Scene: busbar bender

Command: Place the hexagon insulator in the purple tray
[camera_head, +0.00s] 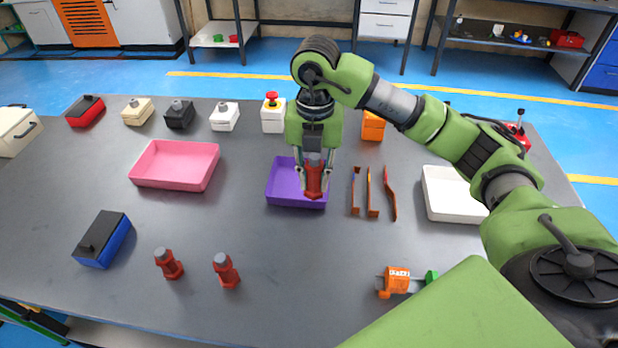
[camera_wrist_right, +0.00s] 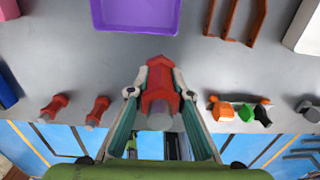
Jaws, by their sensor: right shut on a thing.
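My right gripper (camera_head: 314,178) is shut on a red hexagon insulator (camera_head: 314,180) with a grey end. In the head view the insulator overlaps the right part of the purple tray (camera_head: 283,194). In the right wrist view the held insulator (camera_wrist_right: 158,88) lies between the fingers, and the purple tray (camera_wrist_right: 135,16) is beyond it, apart in the picture. The tray's visible floor looks empty. Two similar red insulators stand at the front of the table, one on the left (camera_head: 168,264) and one to its right (camera_head: 226,271). My left gripper is not in view.
A pink tray (camera_head: 175,165) stands left of the purple tray. Several copper busbars (camera_head: 371,192) lie to its right, before a white tray (camera_head: 452,195). An orange and green tool (camera_head: 398,282) lies at the front right. Several small boxes line the back edge, including a red-button box (camera_head: 272,113).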

